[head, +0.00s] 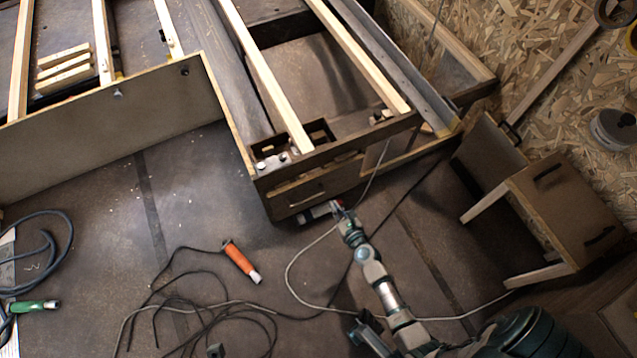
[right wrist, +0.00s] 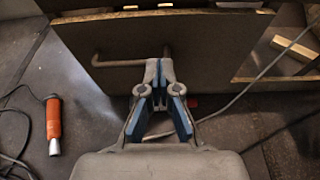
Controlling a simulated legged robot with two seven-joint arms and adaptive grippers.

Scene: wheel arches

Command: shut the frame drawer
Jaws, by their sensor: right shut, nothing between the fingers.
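The frame drawer (head: 310,193) is a dark brown wooden front with a bar handle, low in the front end of the wooden frame (head: 335,147). How far it stands out is hard to tell. My right gripper (head: 337,208) is shut and empty, just in front of the drawer's lower right part. In the right wrist view, the drawer front (right wrist: 222,50) fills the upper middle, with its bent metal handle (right wrist: 122,62) at left. The closed fingertips (right wrist: 159,66) overlap the handle's right end in that view; I cannot tell whether they touch. My left gripper is not in view.
A cable (head: 290,268) runs across the floor beside my right arm. An orange-handled tool (head: 240,260) and tangled dark cords (head: 200,315) lie to the left. Bare floor (head: 195,200) lies left of the drawer.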

